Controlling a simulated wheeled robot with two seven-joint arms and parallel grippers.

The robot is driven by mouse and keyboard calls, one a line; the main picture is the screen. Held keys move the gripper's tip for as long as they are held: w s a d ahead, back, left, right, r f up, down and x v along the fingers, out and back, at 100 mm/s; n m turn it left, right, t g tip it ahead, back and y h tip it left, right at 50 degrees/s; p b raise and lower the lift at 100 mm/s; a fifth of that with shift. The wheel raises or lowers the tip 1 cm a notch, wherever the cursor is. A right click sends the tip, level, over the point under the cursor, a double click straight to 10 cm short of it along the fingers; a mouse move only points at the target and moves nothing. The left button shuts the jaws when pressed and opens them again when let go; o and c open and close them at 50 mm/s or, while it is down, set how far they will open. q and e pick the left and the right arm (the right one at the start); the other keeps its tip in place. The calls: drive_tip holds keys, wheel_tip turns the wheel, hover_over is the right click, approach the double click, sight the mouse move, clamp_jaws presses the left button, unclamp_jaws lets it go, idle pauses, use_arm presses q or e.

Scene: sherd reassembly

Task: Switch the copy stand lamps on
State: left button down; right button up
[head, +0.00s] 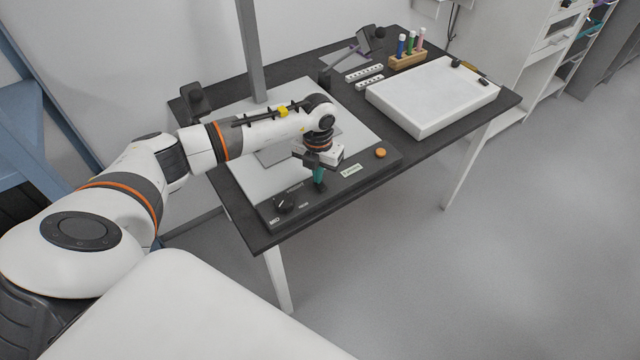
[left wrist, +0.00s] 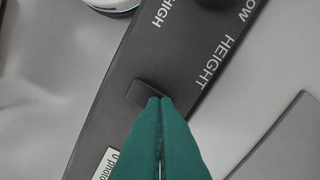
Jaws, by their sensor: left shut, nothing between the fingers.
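The copy stand has a pale baseboard (head: 235,150), a grey column (head: 251,50) and a dark control panel along its front (head: 335,185). A black knob (head: 284,203), a pale label (head: 350,170) and an orange button (head: 380,152) sit on the panel. A dark lamp head (head: 192,97) stands at left and another (head: 370,40) at the back; neither looks lit. My left gripper (head: 319,187) is shut and empty, pointing down at the panel. In the left wrist view its teal fingertips (left wrist: 160,100) overlap a small dark rectangular switch (left wrist: 146,92) near HEIGHT lettering; contact cannot be told.
A white shallow box (head: 432,98) lies on the right of the dark table (head: 470,125). Behind it are a wooden rack (head: 408,61) with coloured bottles and two pale strips (head: 364,73). White shelving (head: 540,60) stands beyond. Floor at right is clear.

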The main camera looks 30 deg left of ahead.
use_arm(q)
drive_tip(key=shift+s+f, duration=0.1)
drive_tip(key=shift+f, duration=0.15)
drive_tip(key=shift+r+p, duration=0.55)
drive_tip(key=shift+r, duration=0.2)
drive_tip(key=shift+r+p, duration=1.9)
drive_tip(key=shift+r, duration=0.9)
drive_tip(key=shift+d+f, duration=0.1)
